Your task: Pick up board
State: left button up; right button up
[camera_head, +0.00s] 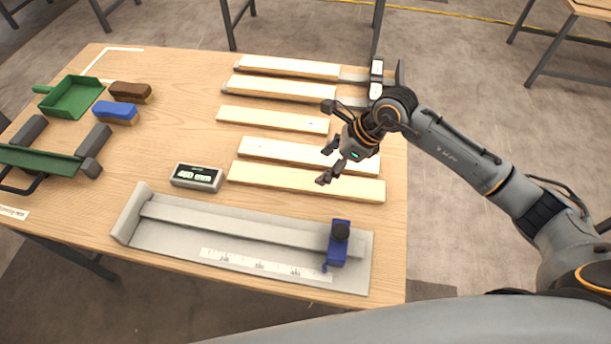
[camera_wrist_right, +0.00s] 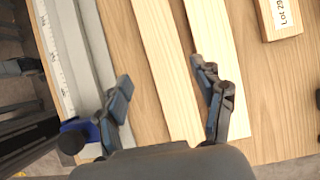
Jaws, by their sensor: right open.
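Several pale wooden boards lie flat in rows on the table. The nearest board (camera_head: 300,181) lies just behind the measuring fixture, with a shorter board (camera_head: 275,152) close behind it. My right gripper (camera_head: 327,163) is open and empty above these two boards, near their right part. In the right wrist view its fingers (camera_wrist_right: 163,75) are spread, with the nearest board (camera_wrist_right: 160,45) showing between them and the second board (camera_wrist_right: 205,30) by the right finger. Any height gap is hard to judge. My left gripper is not in view.
A grey measuring fixture (camera_head: 170,236) with a ruler and blue stop (camera_head: 338,245) lies in front. A display reading 460 mm (camera_head: 197,177) stands left of the boards. Brushes (camera_head: 116,112) and a green dustpan (camera_head: 72,96) lie farther left. Clamped boards (camera_head: 285,88) lie behind.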

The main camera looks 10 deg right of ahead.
aim_at(307, 180)
jog(key=x, duration=0.2)
jog(key=shift+w+a+f, duration=0.15)
jog(key=shift+f, duration=0.1)
jog(key=shift+w+a+f, duration=0.1)
jog(key=shift+w+f, duration=0.05)
jog(key=shift+f, duration=0.15)
jog(key=shift+w+f+p, duration=0.1)
jog(key=shift+f+p, duration=0.15)
jog(key=shift+p, duration=0.2)
jog(key=p+x, duration=0.2)
jog(key=x, duration=0.2)
jog(key=shift+f, duration=0.45)
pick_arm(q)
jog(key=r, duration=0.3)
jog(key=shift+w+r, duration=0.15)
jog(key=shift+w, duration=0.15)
